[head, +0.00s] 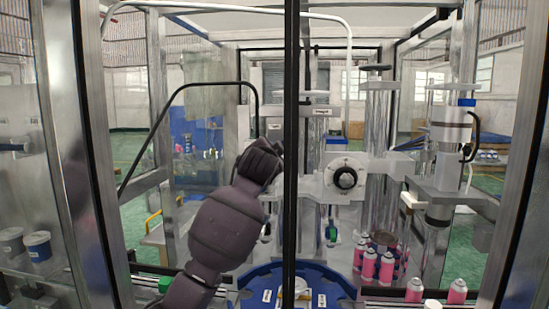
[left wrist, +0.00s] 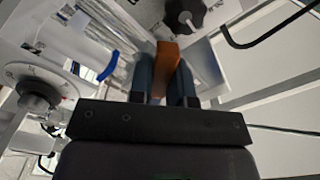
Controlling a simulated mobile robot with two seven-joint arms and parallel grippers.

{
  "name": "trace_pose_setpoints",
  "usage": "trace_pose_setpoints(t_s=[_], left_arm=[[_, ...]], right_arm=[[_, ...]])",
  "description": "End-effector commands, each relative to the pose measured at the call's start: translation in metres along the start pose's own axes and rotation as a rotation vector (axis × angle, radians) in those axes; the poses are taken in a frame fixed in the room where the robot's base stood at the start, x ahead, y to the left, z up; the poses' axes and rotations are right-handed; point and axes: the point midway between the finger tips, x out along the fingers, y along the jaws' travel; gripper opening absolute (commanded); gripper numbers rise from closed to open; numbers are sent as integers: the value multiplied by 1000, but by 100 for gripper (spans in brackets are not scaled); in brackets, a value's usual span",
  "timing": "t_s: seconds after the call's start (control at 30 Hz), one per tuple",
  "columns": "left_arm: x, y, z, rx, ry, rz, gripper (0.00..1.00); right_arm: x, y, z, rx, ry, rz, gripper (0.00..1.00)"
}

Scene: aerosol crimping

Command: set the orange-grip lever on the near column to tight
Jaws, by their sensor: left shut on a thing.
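The orange grip (left wrist: 166,62) of the lever shows in the left wrist view, upright between the two dark fingers of my left gripper (left wrist: 165,85). The fingers are shut on it, one on each side. In the head view my left arm reaches up from below, and my left gripper (head: 262,160) is at the machine, left of the dark vertical frame post. The orange grip and the fingertips are hidden there. I cannot read the lever's tight or loose setting. My right gripper is in neither view.
A black knob on a white dial (head: 345,178) sits right of the post. The post (head: 291,120) stands close beside my left gripper. A blue round table (head: 340,290) and pink cans (head: 386,268) are below. A black bent hose (head: 205,84) arches at the left.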

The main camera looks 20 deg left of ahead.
Motion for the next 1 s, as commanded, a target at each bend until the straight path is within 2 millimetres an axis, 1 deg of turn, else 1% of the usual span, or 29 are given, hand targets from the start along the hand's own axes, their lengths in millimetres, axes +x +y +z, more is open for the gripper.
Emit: trace_pose_setpoints(t_s=[0.03, 0.2, 0.5, 0.7, 1.0], left_arm=[[0, -5, 0, 50, 0, -3, 0], [0, -16, -1, 212, -1, -3, 0], [0, -31, -7, 462, -1, -2, 0], [0, -36, -10, 579, -1, 0, 0], [0, -41, -14, 665, -1, 1, 0]], right_arm=[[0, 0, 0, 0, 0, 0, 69], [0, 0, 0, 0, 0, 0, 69], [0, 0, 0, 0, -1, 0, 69], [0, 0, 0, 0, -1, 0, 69], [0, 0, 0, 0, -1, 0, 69]])
